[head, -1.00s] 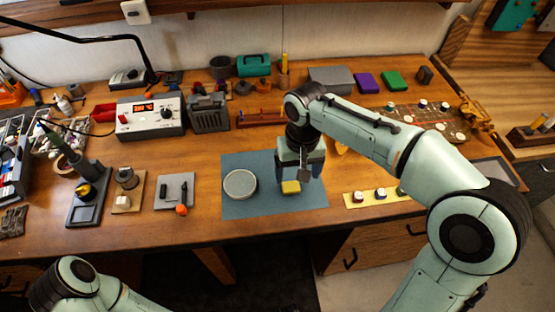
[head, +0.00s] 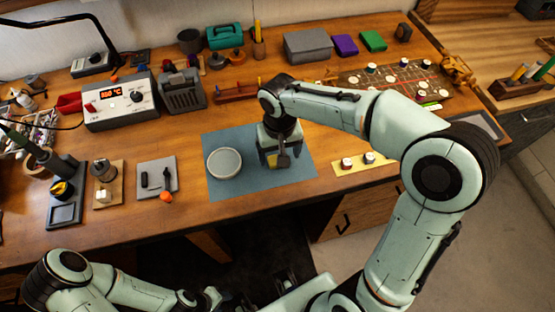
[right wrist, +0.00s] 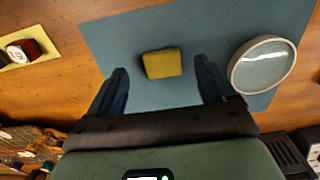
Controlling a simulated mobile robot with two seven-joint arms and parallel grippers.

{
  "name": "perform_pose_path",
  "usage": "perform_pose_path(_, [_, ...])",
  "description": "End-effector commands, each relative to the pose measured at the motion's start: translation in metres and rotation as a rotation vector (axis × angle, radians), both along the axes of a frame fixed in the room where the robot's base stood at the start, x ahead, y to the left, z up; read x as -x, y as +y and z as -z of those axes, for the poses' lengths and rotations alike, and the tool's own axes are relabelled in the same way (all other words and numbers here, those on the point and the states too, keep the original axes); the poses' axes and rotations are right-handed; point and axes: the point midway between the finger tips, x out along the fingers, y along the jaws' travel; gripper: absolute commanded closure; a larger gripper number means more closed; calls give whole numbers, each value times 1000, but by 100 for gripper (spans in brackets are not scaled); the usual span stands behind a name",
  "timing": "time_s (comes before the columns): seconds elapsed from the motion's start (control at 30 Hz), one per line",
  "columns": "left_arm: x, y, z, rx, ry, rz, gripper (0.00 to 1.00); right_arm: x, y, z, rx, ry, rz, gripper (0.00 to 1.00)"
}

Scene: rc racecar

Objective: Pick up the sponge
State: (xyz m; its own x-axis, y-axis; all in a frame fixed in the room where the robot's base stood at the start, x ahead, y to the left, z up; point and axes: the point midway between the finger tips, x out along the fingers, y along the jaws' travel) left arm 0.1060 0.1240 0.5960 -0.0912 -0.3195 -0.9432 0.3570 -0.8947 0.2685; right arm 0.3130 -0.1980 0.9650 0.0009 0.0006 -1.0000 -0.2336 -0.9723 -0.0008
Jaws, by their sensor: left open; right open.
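The sponge (right wrist: 162,63) is a small yellow block lying flat on the blue mat (right wrist: 120,40). In the head view the sponge (head: 272,161) is mostly hidden by my right gripper (head: 281,160). In the right wrist view my right gripper (right wrist: 160,72) is open, with one finger on each side of the sponge and a gap on both sides. The sponge is not held. My left gripper (head: 281,287) is at the bottom of the head view, open and empty, away from the table and small in view.
A round, pale-topped dish (head: 225,163) stands on the mat left of the sponge. A grey plate (head: 157,178) with small parts is further left. The mat around the sponge is otherwise clear.

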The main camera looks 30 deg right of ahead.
Motion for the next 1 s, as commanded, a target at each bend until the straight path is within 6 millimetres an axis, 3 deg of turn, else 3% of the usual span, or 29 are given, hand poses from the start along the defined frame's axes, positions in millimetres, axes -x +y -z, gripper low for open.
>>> perform_pose_path(0.2, [1,0,3,0,1,0,57,2,2,30,1,2,0,17])
perform_pose_path(0.47, [1,0,3,0,1,0,57,1,2,33,1,1,0,17])
perform_pose_path(0.57, [1,0,3,0,1,0,57,1,2,32,1,1,0,43])
perform_pose_path(0.67, [1,0,3,0,1,0,57,1,2,32,1,0,0,76])
perform_pose_path(1.0, [1,0,3,-1,1,0,57,1,2,32,1,0,0,76])
